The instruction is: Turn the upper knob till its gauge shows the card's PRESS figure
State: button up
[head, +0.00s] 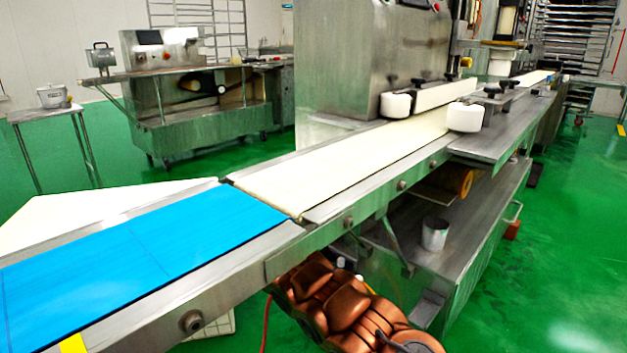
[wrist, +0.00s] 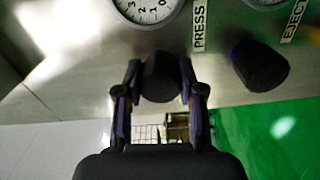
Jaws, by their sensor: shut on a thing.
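In the wrist view my gripper (wrist: 160,92) has its two fingers on either side of a dark round knob (wrist: 161,76) and is shut on it. Just above this knob in the picture is a white round gauge (wrist: 148,8), cut off by the top edge. Its figures 0 to 3 show, but I cannot make out where its needle points. A label reading PRESS (wrist: 199,27) is beside the gauge. The head view does not show my gripper, the knobs or the gauges, and I see no card in either view.
In the wrist view a second dark knob (wrist: 259,65) sits to the right, near a label starting EJECT (wrist: 293,20). The metal panel (wrist: 70,60) carries both knobs. The head view shows a blue conveyor belt (head: 140,250), a steel machine housing (head: 360,60) and green floor.

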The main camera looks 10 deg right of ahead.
jog(key=shift+a, duration=0.4)
jog(key=o, duration=0.9)
jog(key=shift+c, duration=0.2)
jog(key=shift+d, duration=0.2)
jog(key=shift+a, duration=0.1)
jog(key=v, duration=1.2)
